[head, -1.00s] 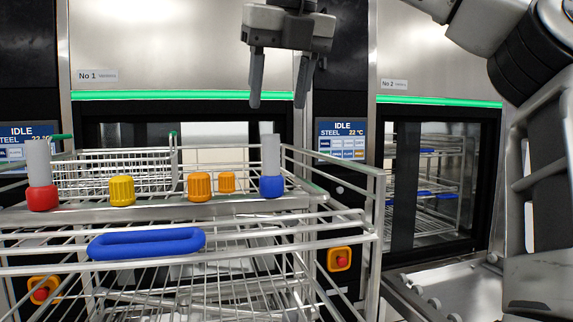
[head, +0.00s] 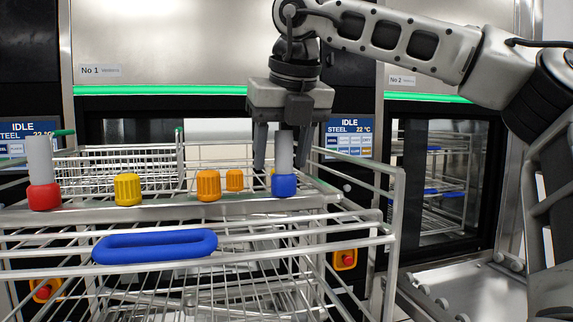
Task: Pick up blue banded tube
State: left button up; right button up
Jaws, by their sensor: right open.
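The blue banded tube (head: 284,183) stands upright on the rack's top ledge, a grey cylinder with a blue band at its base. My right gripper (head: 282,160) is open and points down. Its fingers show on the left and right of the tube's grey upper part, above the blue band. My left gripper is not in view.
A red banded tube (head: 44,185), a yellow cap (head: 128,190) and two orange caps (head: 208,186) stand along the same ledge. The wire rack (head: 300,240) has a blue handle (head: 155,246). Behind are washer No 1 (head: 160,40) and washer No 2 (head: 440,160).

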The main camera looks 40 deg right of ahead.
jog(key=c, duration=1.1)
jog(key=shift+o, duration=0.2)
jog(key=shift+r, duration=0.15)
